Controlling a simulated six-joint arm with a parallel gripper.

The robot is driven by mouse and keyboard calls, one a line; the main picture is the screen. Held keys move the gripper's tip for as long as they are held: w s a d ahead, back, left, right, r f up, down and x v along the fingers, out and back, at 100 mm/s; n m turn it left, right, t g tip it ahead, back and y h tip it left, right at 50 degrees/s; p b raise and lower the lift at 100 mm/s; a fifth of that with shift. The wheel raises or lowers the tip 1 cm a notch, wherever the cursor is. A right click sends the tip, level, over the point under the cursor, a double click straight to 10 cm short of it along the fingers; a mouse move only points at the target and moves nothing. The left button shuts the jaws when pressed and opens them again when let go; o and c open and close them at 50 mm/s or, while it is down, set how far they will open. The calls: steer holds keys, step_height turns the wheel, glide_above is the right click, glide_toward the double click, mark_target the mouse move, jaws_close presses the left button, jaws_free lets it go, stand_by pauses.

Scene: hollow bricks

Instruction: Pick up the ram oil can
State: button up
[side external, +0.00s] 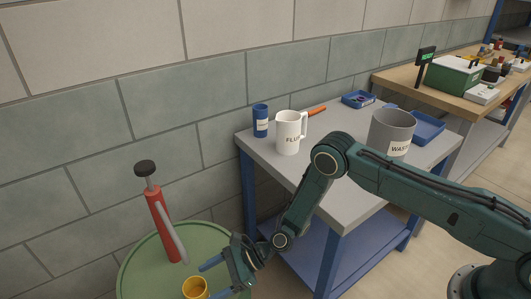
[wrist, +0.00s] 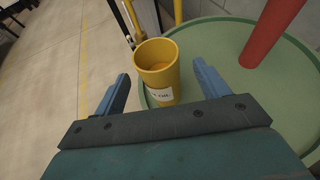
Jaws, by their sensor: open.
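A yellow open-topped can (side external: 195,288) with a white label stands upright on the green round top (side external: 140,262). The label is only partly legible in the wrist view, so I cannot confirm that this is the ram oil can. The yellow can also shows in the wrist view (wrist: 157,72), with something orange-brown inside. My gripper (side external: 209,280) is open and low beside it. In the wrist view its blue fingers (wrist: 160,68) are spread to the left and right of the can, with gaps showing on both sides.
A red cylinder (side external: 161,228) with a black knob and grey lever stands behind the can. A grey bench (side external: 265,155) holds a white flux jug (side external: 288,135), a blue labelled can (side external: 260,117) and a waste bin (side external: 391,128). A block wall is close behind.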

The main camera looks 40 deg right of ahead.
mark_target(190, 292)
steer(key=shift+x, duration=0.8)
steer(key=shift+a, duration=0.1)
steer(key=shift+x, duration=2.5)
steer(key=shift+s, duration=0.1)
steer(key=c, duration=1.4)
steer(key=shift+r, duration=0.2)
